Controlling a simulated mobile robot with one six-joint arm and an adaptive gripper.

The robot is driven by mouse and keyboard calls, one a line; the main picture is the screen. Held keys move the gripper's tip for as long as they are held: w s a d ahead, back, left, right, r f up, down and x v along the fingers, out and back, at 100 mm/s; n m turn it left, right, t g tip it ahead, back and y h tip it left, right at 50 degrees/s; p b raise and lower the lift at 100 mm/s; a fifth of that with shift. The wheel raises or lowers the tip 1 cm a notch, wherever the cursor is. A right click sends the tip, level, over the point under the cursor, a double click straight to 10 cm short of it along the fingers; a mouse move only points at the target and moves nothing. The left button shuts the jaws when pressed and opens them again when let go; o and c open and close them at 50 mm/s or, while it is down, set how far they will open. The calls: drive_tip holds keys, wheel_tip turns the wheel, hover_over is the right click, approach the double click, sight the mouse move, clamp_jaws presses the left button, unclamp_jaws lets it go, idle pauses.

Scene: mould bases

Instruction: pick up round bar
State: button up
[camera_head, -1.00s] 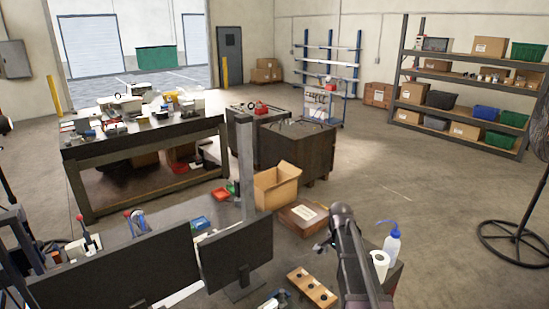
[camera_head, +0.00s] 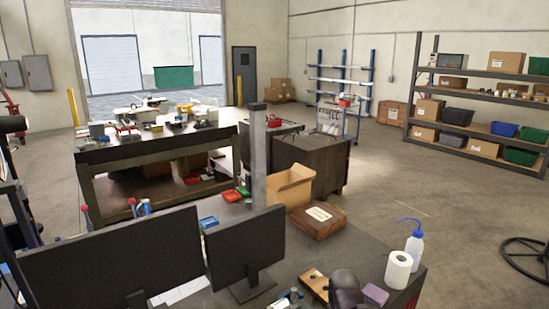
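I cannot pick out a round bar for certain in this view. Small metal and blue items (camera_head: 289,299) lie at the bottom edge on the near desk (camera_head: 355,250), too small and cut off to identify. A wooden block with dark holes (camera_head: 314,284) lies beside them, partly hidden by a dark rounded part of my arm. My gripper's fingers do not show.
Two monitors (camera_head: 120,262) (camera_head: 245,246) and a grey post (camera_head: 259,160) stand on the desk. A cluttered workbench (camera_head: 165,150) stands behind.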

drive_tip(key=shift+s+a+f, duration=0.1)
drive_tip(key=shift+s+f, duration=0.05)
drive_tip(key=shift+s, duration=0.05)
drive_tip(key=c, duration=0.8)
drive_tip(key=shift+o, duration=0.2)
